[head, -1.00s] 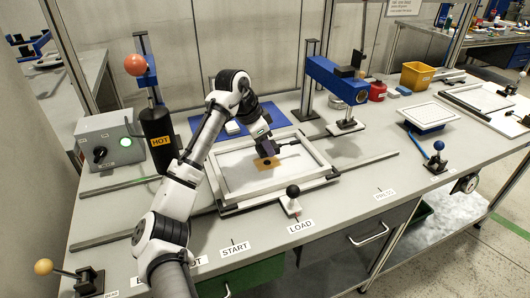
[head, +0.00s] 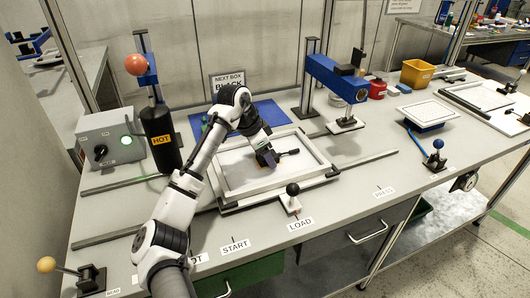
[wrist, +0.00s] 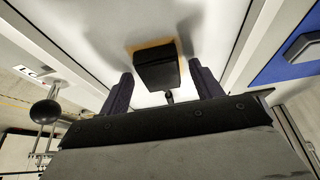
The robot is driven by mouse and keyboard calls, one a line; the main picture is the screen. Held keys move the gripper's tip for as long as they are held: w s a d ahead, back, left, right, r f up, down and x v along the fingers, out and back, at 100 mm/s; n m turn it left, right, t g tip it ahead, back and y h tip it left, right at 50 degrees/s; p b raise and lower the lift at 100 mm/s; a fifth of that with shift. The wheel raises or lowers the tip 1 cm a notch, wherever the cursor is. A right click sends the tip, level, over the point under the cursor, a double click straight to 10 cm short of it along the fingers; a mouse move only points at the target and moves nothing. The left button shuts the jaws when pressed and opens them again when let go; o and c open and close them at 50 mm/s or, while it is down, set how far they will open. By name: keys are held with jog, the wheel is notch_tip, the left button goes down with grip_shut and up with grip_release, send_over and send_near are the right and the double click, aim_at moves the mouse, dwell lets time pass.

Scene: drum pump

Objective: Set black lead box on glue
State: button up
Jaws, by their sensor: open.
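The black lead box (wrist: 157,72) sits over the tan-orange glue patch (wrist: 150,46) in the wrist view, with a rim of the patch showing around it. A short dark stalk comes off its near side. My gripper (wrist: 160,80) is open, with one finger on each side of the box and a gap to each. In the head view my gripper (head: 267,158) is low over the white framed tray (head: 232,188). There it hides the glue, and a dark piece (head: 290,152) sticks out to its right.
A black-knobbed lever (head: 293,190) stands at the tray's front edge. The blue press arm (head: 336,78) is to the right, and the HOT cylinder (head: 161,138) is to the left. A NEXT BOX sign (head: 227,83) stands behind my arm.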

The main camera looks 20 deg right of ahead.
jog(key=b+v, duration=0.2)
jog(key=v, duration=1)
jog(key=shift+r, duration=0.1)
